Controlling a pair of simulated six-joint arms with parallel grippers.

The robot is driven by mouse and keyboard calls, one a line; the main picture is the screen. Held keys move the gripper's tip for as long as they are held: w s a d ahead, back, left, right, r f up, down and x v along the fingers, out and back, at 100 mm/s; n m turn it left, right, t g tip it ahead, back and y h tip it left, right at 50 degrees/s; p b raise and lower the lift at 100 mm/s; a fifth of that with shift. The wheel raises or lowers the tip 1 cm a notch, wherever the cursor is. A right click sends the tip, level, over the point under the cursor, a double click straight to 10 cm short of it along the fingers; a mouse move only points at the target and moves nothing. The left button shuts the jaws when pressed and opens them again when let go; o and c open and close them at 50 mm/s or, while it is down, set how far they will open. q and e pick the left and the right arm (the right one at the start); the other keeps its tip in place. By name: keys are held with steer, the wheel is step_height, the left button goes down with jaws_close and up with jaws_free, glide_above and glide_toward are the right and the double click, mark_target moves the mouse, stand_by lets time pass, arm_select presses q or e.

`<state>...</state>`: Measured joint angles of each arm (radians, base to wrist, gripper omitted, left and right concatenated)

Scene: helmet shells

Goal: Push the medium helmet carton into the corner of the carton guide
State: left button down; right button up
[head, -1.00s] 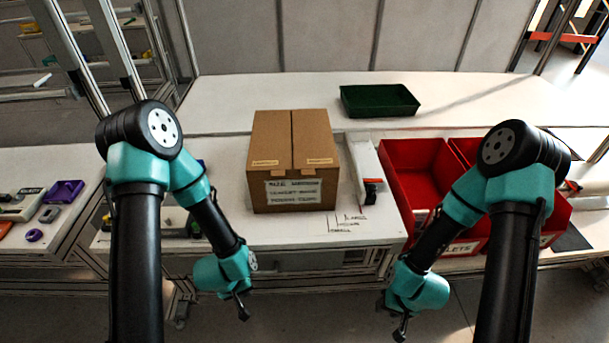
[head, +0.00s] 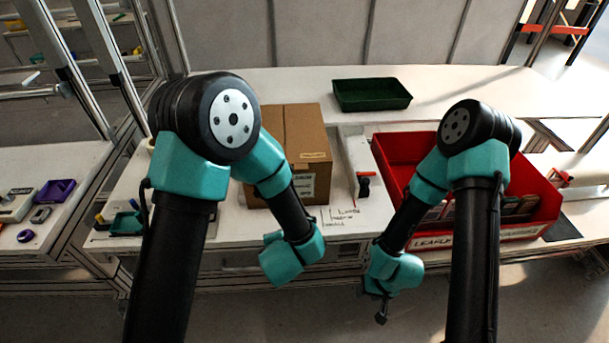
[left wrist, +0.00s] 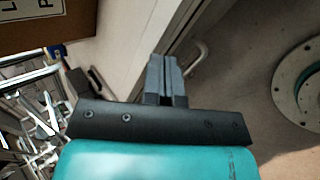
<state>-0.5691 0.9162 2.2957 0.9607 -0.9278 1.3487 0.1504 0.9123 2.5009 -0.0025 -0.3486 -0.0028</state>
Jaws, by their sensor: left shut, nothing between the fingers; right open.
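The brown medium helmet carton (head: 309,131) stands closed on the white bench in the head view; my left arm covers its left front. Its label side also shows at the upper left of the left wrist view (left wrist: 86,14). A white upright bar of the carton guide (head: 357,158) stands just right of the carton, with a narrow gap between. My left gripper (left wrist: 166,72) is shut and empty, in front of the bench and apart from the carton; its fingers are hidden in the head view. My right gripper (head: 381,314) hangs open and low before the bench.
A green tray (head: 371,106) sits on the bench behind. A red bin (head: 401,146) with items in it stands right of the guide, partly behind my right arm. Size marks (head: 345,212) are on the bench front. A purple part (head: 55,190) lies on the left bench.

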mark_target(305, 163)
arm_select(q)
steer(key=s+d+r+n+t, duration=0.1)
steer(key=d+r+n+t, duration=0.8)
steer(key=r+n, duration=0.5)
steer(key=shift+d+n+h, duration=0.3)
steer(key=shift+d+n, duration=0.3)
steer(key=shift+r, duration=0.1)
steer(key=w, duration=1.4)
steer(key=shift+a, duration=0.3)
steer(key=shift+w+a, duration=0.15)
steer(key=shift+w, duration=2.25)
